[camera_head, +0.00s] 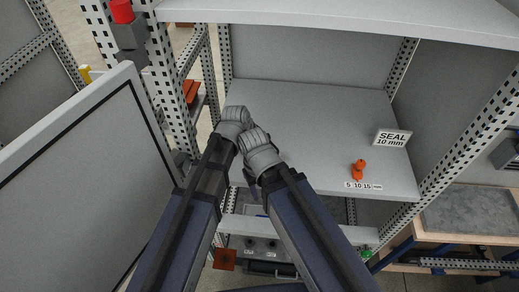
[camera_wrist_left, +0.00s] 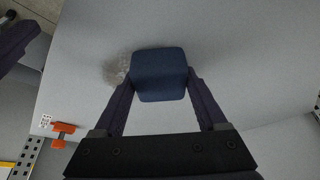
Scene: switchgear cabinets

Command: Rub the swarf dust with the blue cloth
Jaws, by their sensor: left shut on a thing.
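The blue cloth (camera_wrist_left: 159,74), a dark blue pad, is between the two fingers of my left gripper (camera_wrist_left: 161,82) in the left wrist view. The gripper is shut on it over a pale grey surface. The swarf dust (camera_wrist_left: 117,69), a speckled grey patch, shows just left of the cloth; the cloth may cover part of it. In the head view my arms come together at the middle over the shelf (camera_head: 315,115), and they hide the cloth and dust. A small dark part below the right wrist may be my right gripper (camera_head: 249,178); its fingers cannot be made out.
An orange knob (camera_head: 358,168) stands on the shelf's right side near a 5-10-15 mm scale label (camera_head: 363,185) and a SEAL 10 mm sign (camera_head: 392,138). Perforated posts (camera_head: 463,135) frame the shelf. A grey cabinet door (camera_head: 80,180) stands at left. The shelf middle looks clear.

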